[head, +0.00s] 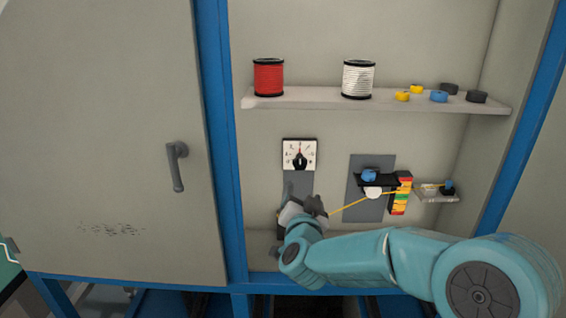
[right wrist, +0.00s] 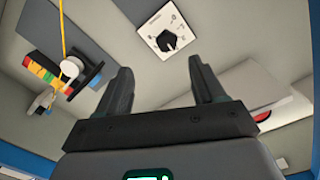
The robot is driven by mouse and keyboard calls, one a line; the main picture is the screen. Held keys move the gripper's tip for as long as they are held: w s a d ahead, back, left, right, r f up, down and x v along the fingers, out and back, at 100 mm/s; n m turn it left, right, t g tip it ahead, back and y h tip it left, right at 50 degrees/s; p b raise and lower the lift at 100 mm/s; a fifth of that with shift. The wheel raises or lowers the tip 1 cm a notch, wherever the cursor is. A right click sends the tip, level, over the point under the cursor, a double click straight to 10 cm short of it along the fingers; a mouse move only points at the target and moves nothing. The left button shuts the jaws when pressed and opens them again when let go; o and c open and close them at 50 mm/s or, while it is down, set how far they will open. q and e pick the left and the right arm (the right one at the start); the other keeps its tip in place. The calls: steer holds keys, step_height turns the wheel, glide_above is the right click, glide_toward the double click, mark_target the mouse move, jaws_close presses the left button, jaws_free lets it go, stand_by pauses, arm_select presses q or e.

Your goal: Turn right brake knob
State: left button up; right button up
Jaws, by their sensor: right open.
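A black knob (head: 299,161) sits on a white square dial plate (head: 308,146) with markings, on the back wall of the cabinet. The same knob (right wrist: 170,42) shows in the right wrist view, beyond and between the fingertips, and nothing touches it. My right gripper (right wrist: 163,80) is open and empty. In the head view my right gripper (head: 306,200) is below the dial, its fingers partly hidden by my own wrist. No label marks which control is the right brake knob. My left gripper is not in view.
Right of the dial, a grey panel (head: 360,205) carries a blue knob (head: 370,174), a white roller (head: 373,193) and a yellow cable (head: 350,206). A shelf (head: 310,98) with spools is above.

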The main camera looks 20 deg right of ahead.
mark_target(303, 162)
steer(key=shift+t, duration=0.3)
steer(key=p+x, duration=0.1)
steer(key=x, duration=0.3)
steer(key=r+p+x, duration=0.1)
steer(key=x, duration=0.4)
steer(key=p+x, duration=0.2)
steer(key=x, duration=0.2)
steer(key=shift+w+d+r, duration=0.2)
steer(key=shift+w+r, duration=0.1)
steer(key=shift+r, duration=0.05)
steer(key=shift+w+d, duration=0.15)
steer(key=shift+w, duration=0.2)
steer(key=shift+d+r, duration=0.15)
steer(key=shift+d, duration=0.1)
steer(key=shift+w+a, duration=0.1)
steer(key=shift+w, duration=0.1)
steer(key=c, duration=1)
